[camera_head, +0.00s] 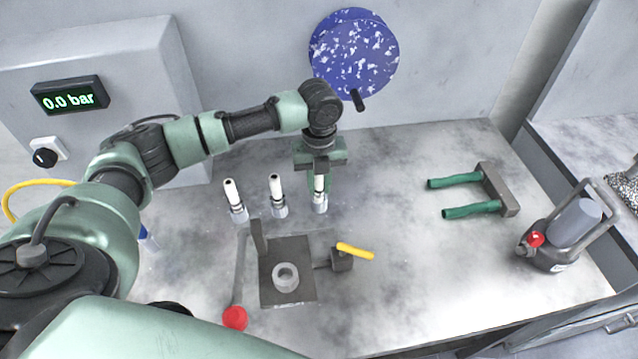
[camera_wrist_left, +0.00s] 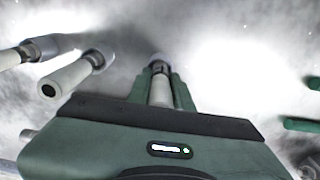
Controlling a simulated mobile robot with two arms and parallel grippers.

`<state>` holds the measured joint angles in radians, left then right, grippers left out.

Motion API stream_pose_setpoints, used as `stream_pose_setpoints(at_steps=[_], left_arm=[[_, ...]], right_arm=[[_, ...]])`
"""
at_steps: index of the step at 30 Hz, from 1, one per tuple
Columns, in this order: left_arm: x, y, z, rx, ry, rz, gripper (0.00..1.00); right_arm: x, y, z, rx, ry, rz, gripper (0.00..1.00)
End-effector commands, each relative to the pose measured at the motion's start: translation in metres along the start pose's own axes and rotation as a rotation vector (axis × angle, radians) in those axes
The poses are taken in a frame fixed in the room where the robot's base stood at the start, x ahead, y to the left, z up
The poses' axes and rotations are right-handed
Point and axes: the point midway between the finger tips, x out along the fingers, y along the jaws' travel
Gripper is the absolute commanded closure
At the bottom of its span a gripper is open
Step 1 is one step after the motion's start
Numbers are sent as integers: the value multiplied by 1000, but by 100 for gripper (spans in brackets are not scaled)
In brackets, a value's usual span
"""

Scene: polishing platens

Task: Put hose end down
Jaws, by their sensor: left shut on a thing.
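My left gripper (camera_head: 320,190) is shut on a hose end (camera_head: 320,203), a white tube with a metal collar. The gripper reaches it from above, just over the bench. In the left wrist view the same hose end (camera_wrist_left: 160,90) sits between the green fingers. I cannot tell whether its base touches the bench. Two similar white-tipped pieces, a middle one (camera_head: 277,190) and a left one (camera_head: 233,195), stand to its left. They also show in the left wrist view, near (camera_wrist_left: 72,76) and far left (camera_wrist_left: 12,57). My right gripper is not in view.
A dark plate with a ring (camera_head: 286,278), a yellow lever (camera_head: 355,251) and a red knob (camera_head: 234,318) lie in front. A gauge (camera_head: 69,96) reads 0.0 bar. Bench centre-right is clear.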

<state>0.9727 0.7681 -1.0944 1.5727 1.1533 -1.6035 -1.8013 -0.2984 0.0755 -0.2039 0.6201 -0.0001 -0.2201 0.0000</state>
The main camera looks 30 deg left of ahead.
Motion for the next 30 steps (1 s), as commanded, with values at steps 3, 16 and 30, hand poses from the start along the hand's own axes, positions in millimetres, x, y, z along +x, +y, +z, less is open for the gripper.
stream_pose_setpoints(at_steps=[3, 16, 30], left_arm=[[8, 0, 0, 0, -1, -1, 100], [12, 0, 0, -1, -2, 0, 62], [2, -1, 0, 0, -2, -3, 57]], right_arm=[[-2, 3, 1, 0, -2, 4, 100], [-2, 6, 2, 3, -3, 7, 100], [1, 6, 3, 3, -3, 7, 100]])
